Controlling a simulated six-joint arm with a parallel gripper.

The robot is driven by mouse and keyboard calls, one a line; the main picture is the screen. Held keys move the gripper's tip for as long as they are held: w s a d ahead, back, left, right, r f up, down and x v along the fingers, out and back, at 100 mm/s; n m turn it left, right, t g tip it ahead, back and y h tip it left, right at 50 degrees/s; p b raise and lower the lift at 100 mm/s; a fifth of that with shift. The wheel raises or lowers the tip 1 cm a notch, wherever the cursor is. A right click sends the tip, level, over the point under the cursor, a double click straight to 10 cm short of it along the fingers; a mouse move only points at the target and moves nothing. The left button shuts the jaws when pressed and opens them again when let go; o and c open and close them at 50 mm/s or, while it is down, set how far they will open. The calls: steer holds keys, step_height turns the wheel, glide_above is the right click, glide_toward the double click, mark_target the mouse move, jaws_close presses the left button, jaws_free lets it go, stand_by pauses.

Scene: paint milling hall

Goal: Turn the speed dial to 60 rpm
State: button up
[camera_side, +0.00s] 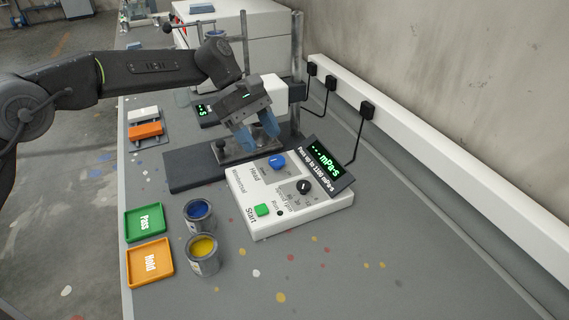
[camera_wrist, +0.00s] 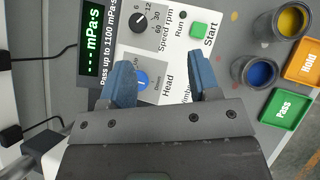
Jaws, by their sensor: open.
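The speed dial (camera_side: 303,187) is a small black knob on the white control panel (camera_side: 320,211), with a printed speed scale beside it. In the wrist view the speed dial (camera_wrist: 139,22) is near the top, left of centre, with 6, 12, 30 and 60 printed around it. I cannot tell for sure which number its mark points at. My gripper (camera_side: 257,136) is open and empty, above the panel's far end near the blue Head knob (camera_side: 277,162). In the wrist view the blue fingers of my gripper (camera_wrist: 160,75) are apart, below the speed dial and not touching it.
The green Start button (camera_side: 262,210) is on the panel's near part. A black display (camera_side: 327,162) reading "--- mPa·s" stands along its right side. Blue (camera_side: 199,215) and yellow (camera_side: 203,255) paint cans stand left, beside the Pass (camera_side: 144,222) and Hold (camera_side: 150,262) trays.

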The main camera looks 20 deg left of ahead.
mark_target(303, 184)
steer(key=s+a+f+n+t+h, duration=0.1)
steer(key=f+n+t, duration=0.1)
steer(key=n, duration=0.1)
steer(key=s+a+f+n+t+h, duration=0.1)
steer(key=f+n+t+h, duration=0.1)
steer(key=n, duration=0.1)
steer(key=s+a+f+n+t+h, duration=0.1)
steer(key=s+f+n+t+h, duration=0.1)
steer(key=n+t, duration=0.1)
steer(key=shift+a, duration=0.25)
steer(key=shift+f, duration=0.1)
steer(key=x, duration=1.3)
steer(key=shift+w+d, duration=0.3)
steer(key=shift+c, duration=0.4)
steer(key=c, duration=0.7)
steer(key=shift+c, duration=0.3)
